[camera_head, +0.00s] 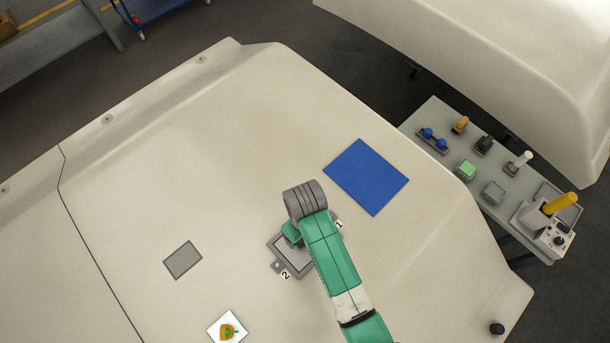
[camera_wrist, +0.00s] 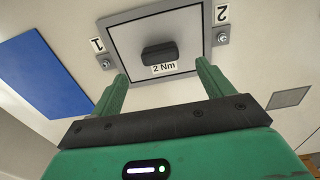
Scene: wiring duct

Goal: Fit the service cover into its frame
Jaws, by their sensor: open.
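The service cover (camera_wrist: 185,28) is a light grey plate with a dark block handle (camera_wrist: 159,53) and a "2 Nm" label. It lies within the outline of its grey frame (camera_wrist: 208,30) in the wrist view; I cannot tell whether it is fully seated. Tabs with screws, marked 1 and 2, sit on two sides of the frame. In the head view the frame (camera_head: 275,251) is partly hidden by my arm. My gripper (camera_wrist: 162,72) is open and empty, its two green fingers pointing towards the cover, with the handle ahead between them. In the head view my gripper (camera_head: 291,232) is over the frame.
A blue mat (camera_head: 366,177) lies at the upper right and a grey rectangle (camera_head: 183,260) at the left. A white tile (camera_head: 227,329) with a small orange and green thing is at the front. A side table (camera_head: 430,115) with several devices stands right.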

